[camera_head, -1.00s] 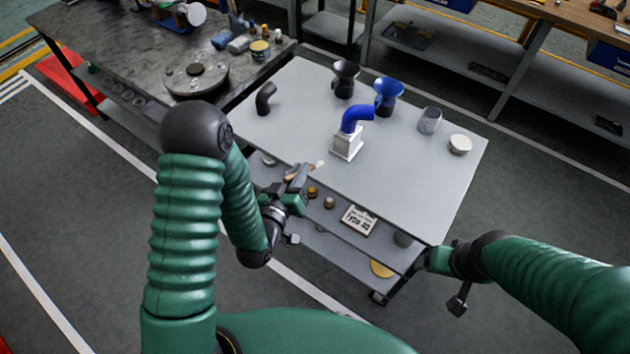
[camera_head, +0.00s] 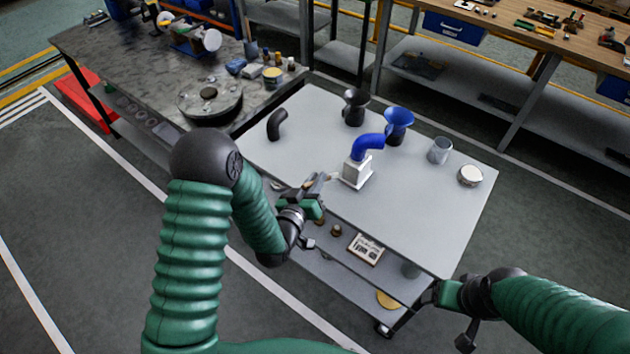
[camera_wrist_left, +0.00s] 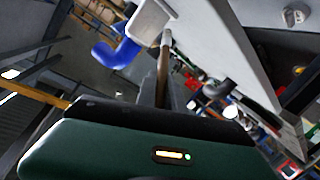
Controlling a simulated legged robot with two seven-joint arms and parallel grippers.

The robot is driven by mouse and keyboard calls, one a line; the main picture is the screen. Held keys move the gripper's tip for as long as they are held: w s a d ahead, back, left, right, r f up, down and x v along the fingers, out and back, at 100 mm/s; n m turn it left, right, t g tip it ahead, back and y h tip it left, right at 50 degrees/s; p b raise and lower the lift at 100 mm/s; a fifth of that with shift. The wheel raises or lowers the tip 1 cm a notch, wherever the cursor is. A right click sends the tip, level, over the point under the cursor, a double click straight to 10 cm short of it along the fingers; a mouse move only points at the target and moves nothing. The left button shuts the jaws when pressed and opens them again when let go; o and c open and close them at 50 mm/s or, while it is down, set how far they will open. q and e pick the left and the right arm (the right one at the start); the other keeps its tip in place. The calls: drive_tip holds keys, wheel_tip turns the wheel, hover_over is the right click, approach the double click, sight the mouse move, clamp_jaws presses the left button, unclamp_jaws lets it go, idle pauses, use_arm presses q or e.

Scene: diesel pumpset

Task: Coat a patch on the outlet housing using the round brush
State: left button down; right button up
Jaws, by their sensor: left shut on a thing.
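The outlet housing appears to be the blue elbow (camera_head: 369,142) on a white square block (camera_head: 356,174), upright on the grey cart top. It also shows as a blue elbow (camera_wrist_left: 118,55) and pale block (camera_wrist_left: 151,20) in the left wrist view. My left gripper (camera_head: 316,186) is shut on the round brush (camera_wrist_left: 162,75), at the cart's near edge, left of the block. The brush's brown handle points away from the gripper, its pale tip close to the block; I cannot tell if they touch. My right gripper (camera_head: 452,310) is by the cart's right front corner, its jaws unclear.
On the cart top stand a black elbow (camera_head: 277,124), a black funnel (camera_head: 355,107), a blue funnel (camera_head: 398,124), a grey cup (camera_head: 439,151) and a white round tin (camera_head: 470,175). A dark workbench (camera_head: 130,62) adjoins at left. The cart's right front top is clear.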

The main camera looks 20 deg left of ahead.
use_arm(q)
drive_tip(key=shift+w+d, duration=0.3)
drive_tip(key=shift+w, duration=0.4)
idle(0.3)
drive_tip(key=shift+s+d+r, duration=0.55)
drive_tip(key=shift+s+d, duration=0.55)
drive_tip(key=shift+d, duration=2)
drive_tip(key=shift+w+a+f+b, duration=0.1)
drive_tip(key=shift+w+a+b, duration=0.25)
drive_tip(key=shift+a, duration=0.65)
drive_tip(key=shift+w+a+r+b, duration=0.15)
drive_tip(key=shift+w+a, duration=0.25)
drive_tip(key=shift+a, duration=0.65)
drive_tip(key=shift+w+a+f+b, duration=0.15)
drive_tip(key=shift+w+a+b, duration=0.25)
drive_tip(key=shift+a, duration=0.6)
drive_tip(key=shift+w+r+p, duration=0.1)
drive_tip(key=shift+r+p, duration=0.3)
drive_tip(key=shift+r, duration=0.1)
drive_tip(key=s+d+b, duration=0.1)
drive_tip(key=s+d, duration=0.1)
drive_tip(key=d, duration=0.4)
drive_tip(key=shift+s, duration=0.15)
drive_tip(key=shift+d, duration=0.1)
